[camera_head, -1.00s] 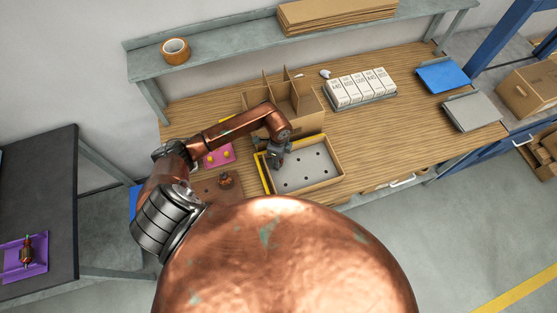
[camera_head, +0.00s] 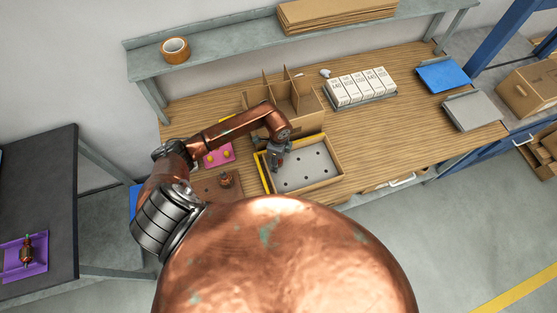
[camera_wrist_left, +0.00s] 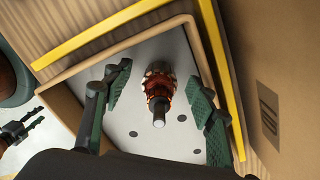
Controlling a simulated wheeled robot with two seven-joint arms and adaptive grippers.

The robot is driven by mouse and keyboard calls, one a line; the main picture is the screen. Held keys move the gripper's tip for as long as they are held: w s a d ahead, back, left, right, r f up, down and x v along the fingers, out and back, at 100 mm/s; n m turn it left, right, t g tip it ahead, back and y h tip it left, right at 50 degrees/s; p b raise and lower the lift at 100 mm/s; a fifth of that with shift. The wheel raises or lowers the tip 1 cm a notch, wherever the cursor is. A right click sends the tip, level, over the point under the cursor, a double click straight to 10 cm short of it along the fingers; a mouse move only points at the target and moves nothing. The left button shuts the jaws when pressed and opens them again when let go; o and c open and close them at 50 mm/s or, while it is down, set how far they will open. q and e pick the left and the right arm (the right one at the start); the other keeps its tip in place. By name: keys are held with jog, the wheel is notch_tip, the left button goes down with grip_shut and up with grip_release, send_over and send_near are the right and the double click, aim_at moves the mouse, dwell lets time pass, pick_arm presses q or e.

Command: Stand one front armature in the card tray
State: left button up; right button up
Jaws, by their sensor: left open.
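The card tray (camera_head: 318,183) sits on the bench, a shallow box with a pale, holed floor. In the left wrist view its floor (camera_wrist_left: 135,135) lies below my left gripper. A front armature (camera_wrist_left: 158,84), with copper windings and a pale shaft end towards the camera, appears upright over that floor. My left gripper (camera_head: 277,161) is open inside the tray's left part; in the left wrist view its green-padded fingers (camera_wrist_left: 158,74) are on either side of the armature, apart from it. A dark two-pronged shape (camera_wrist_left: 22,130) at the left edge appears to be my right gripper, its opening unclear.
A second armature (camera_head: 225,180) is on a brown pad left of the tray. A cardboard divider box (camera_head: 295,100) stands behind the tray. An armature (camera_head: 27,251) in a purple holder is far left.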

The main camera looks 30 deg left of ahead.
pick_arm(q)
jog(key=shift+r, duration=0.1)
dwell(0.5)
jog(key=shift+r+p, duration=4.2)
jog(key=shift+r, duration=0.75)
jog(key=shift+o, duration=0.5)
jog(key=o, duration=0.4)
jog(key=shift+o, duration=0.2)
notch_tip(320, 180, up, 12)
notch_tip(320, 180, up, 12)
